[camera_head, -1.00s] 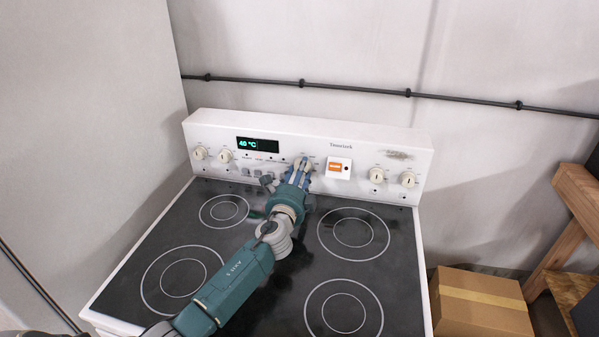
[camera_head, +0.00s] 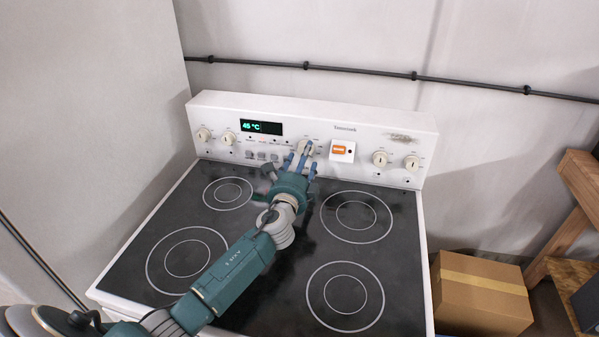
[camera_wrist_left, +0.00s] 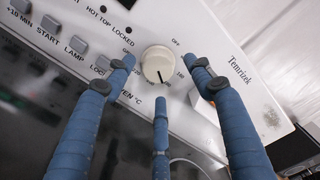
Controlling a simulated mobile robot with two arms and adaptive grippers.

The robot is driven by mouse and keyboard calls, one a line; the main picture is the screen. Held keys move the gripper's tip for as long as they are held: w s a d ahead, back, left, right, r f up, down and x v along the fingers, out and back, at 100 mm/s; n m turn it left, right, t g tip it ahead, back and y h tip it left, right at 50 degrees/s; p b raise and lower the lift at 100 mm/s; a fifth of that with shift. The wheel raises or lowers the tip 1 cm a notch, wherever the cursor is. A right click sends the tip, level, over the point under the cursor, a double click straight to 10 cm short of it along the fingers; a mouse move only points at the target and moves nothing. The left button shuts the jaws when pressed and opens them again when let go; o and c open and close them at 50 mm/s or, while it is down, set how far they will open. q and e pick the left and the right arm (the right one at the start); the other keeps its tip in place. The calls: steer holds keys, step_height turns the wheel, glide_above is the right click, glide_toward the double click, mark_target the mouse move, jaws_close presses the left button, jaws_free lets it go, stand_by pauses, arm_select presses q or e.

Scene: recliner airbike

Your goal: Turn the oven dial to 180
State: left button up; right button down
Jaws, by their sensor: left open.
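The white oven dial (camera_wrist_left: 158,64) sits on the control panel in the left wrist view, with "OFF" and "OVEN °C" printed around it and a dark pointer line on its face. My left gripper (camera_head: 301,158) reaches across the cooktop to this dial (camera_head: 304,147) in the head view. Its blue fingers (camera_wrist_left: 160,100) are open and spread around the dial, seemingly without closing on it; contact cannot be told. The green display (camera_head: 262,127) on the panel reads 45 °C. My right gripper is not in view.
The black cooktop (camera_head: 290,265) has several ringed burners and lies below my left arm. Other white knobs (camera_head: 380,158) and an orange switch (camera_head: 340,150) line the panel. A cardboard box (camera_head: 482,292) stands on the right beside the stove.

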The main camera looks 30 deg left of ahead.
arm_select(q)
steer(key=v, duration=1)
steer(key=shift+w+d+r, duration=0.1)
steer(key=shift+d, duration=0.05)
